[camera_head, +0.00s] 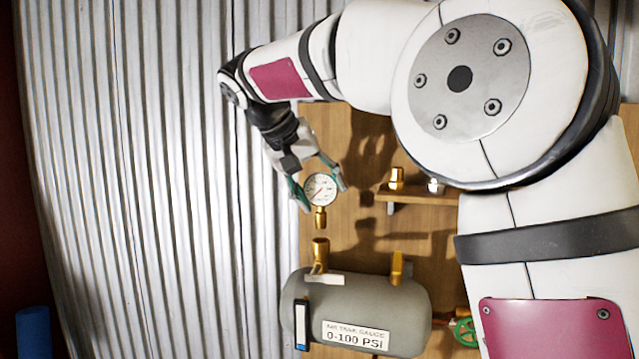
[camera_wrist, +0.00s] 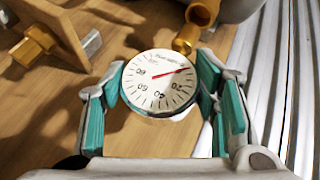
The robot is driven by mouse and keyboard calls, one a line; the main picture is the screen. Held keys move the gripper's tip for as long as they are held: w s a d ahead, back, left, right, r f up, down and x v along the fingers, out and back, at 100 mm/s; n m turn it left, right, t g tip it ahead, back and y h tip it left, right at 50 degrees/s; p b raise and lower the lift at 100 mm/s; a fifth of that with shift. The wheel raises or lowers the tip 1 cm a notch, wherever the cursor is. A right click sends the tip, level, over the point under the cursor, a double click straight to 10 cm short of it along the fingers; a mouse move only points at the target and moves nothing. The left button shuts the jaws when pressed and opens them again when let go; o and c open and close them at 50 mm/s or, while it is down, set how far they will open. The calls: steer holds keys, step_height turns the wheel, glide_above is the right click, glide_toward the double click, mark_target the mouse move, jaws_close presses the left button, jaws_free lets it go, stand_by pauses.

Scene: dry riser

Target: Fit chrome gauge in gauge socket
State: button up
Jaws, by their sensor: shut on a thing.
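The chrome gauge (camera_head: 320,189) has a round white dial with a red needle and a brass stem below it. My gripper (camera_head: 318,183) is shut on the gauge, with a teal finger at each side of the dial. The gauge hangs upright in the head view, its stem a little above the brass gauge socket (camera_head: 320,250) and apart from it. In the wrist view the dial (camera_wrist: 158,83) sits between the teal fingers (camera_wrist: 160,95), and the open brass socket (camera_wrist: 203,11) shows beyond it.
The grey tank (camera_head: 410,305) labelled 0-100 PSI carries the socket and another brass fitting (camera_head: 397,268). A wooden shelf (camera_head: 425,197) at right holds a brass fitting (camera_head: 397,178) and a silver one (camera_head: 436,186). A green valve wheel (camera_head: 465,331) is at lower right. Corrugated metal (camera_head: 150,200) lies at left.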

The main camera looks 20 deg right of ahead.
mark_target(320, 211)
steer(key=shift+f, duration=2.05)
steer(key=o, duration=1.5)
